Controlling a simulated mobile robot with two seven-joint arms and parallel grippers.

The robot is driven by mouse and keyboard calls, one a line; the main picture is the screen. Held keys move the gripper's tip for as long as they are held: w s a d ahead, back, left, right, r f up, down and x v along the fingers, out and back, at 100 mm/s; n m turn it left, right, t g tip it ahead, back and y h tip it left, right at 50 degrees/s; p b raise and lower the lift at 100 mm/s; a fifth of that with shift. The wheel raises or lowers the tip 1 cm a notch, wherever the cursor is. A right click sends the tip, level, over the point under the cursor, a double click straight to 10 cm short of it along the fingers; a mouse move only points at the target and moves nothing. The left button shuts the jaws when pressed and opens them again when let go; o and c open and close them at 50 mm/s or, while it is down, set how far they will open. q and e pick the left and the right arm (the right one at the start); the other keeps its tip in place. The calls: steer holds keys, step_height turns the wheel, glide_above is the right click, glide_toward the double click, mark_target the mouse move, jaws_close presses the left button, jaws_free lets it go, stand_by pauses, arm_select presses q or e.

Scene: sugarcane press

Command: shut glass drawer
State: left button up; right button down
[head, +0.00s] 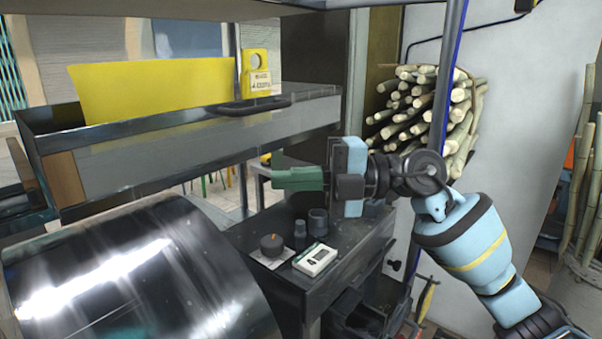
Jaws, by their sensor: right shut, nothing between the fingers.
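A long grey metal drawer (190,140) spans the upper left, with its open top and inner side partly visible. A black handle (250,106) sits on its upper edge. A yellow panel (150,90) stands upright at the drawer. My right gripper (284,179) is shut and empty, its green fingers pointing left. In the picture it is just below the drawer's right part and below the handle; I see no contact with the drawer. How far out the drawer stands is hard to tell. My left gripper is not in view.
A dark cabinet (345,262) below my gripper carries a white box (315,260), a black knob (272,246) and small dark cups. A shiny metal drum (130,275) fills the lower left. A blue-edged post (443,90) and stacked sugarcane (425,110) are at the right.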

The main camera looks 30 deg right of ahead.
steer(key=w+a, duration=0.3)
steer(key=w+a+p, duration=0.1)
steer(key=w+a, duration=0.2)
steer(key=shift+w+a, duration=0.15)
steer(key=shift+a, duration=0.2)
